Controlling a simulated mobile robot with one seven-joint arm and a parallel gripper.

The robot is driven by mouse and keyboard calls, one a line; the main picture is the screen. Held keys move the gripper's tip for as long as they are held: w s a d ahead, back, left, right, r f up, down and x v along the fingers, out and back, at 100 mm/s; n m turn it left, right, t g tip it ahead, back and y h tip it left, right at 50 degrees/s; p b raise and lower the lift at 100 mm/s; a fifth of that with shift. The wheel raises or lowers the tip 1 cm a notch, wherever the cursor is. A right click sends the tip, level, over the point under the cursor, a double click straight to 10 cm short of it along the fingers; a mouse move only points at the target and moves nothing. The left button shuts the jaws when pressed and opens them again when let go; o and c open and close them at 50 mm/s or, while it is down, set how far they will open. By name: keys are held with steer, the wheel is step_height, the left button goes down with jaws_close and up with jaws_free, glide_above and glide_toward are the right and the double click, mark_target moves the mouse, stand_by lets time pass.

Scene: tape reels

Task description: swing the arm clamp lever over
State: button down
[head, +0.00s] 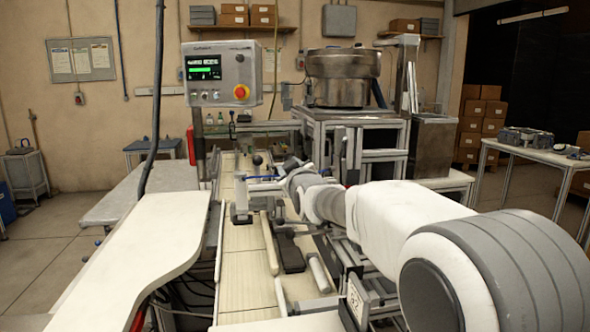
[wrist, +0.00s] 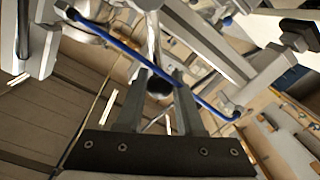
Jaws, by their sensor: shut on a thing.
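In the wrist view my gripper (wrist: 160,84) has its two dark grey fingers close around a round black knob (wrist: 158,90), which sits between them. A bright metal rod (wrist: 153,45) shows just beyond the knob; it looks like the clamp lever's shaft, but I cannot tell exactly where they join. In the head view my arm reaches in from the right to the machine over the conveyor. The fingertips are too small to make out there. A dark ball (head: 257,160) stands up just left of my wrist; I cannot tell whether it is the same knob.
A blue tube (wrist: 130,52) crosses close beyond my fingers, with metal frame bars (wrist: 208,38) around it. The conveyor (head: 240,262) runs below, with rails and brackets beside it. A control panel (head: 221,73) stands behind left, and a metal bowl feeder (head: 340,78) behind right.

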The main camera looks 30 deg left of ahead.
steer(key=shift+s+a+f+n+b, duration=0.25)
steer(key=shift+f+n+b, duration=0.1)
steer(key=shift+n, duration=0.25)
steer(key=shift+s+a+f+n+b, duration=0.15)
steer(key=shift+a+f+n+b, duration=0.15)
steer(key=shift+n, duration=0.3)
steer(key=c, duration=0.5)
jaws_free()
steer(key=shift+c, duration=0.2)
steer(key=shift+s+d, duration=0.1)
steer(key=v, duration=1.7)
steer(key=shift+s+r, duration=0.1)
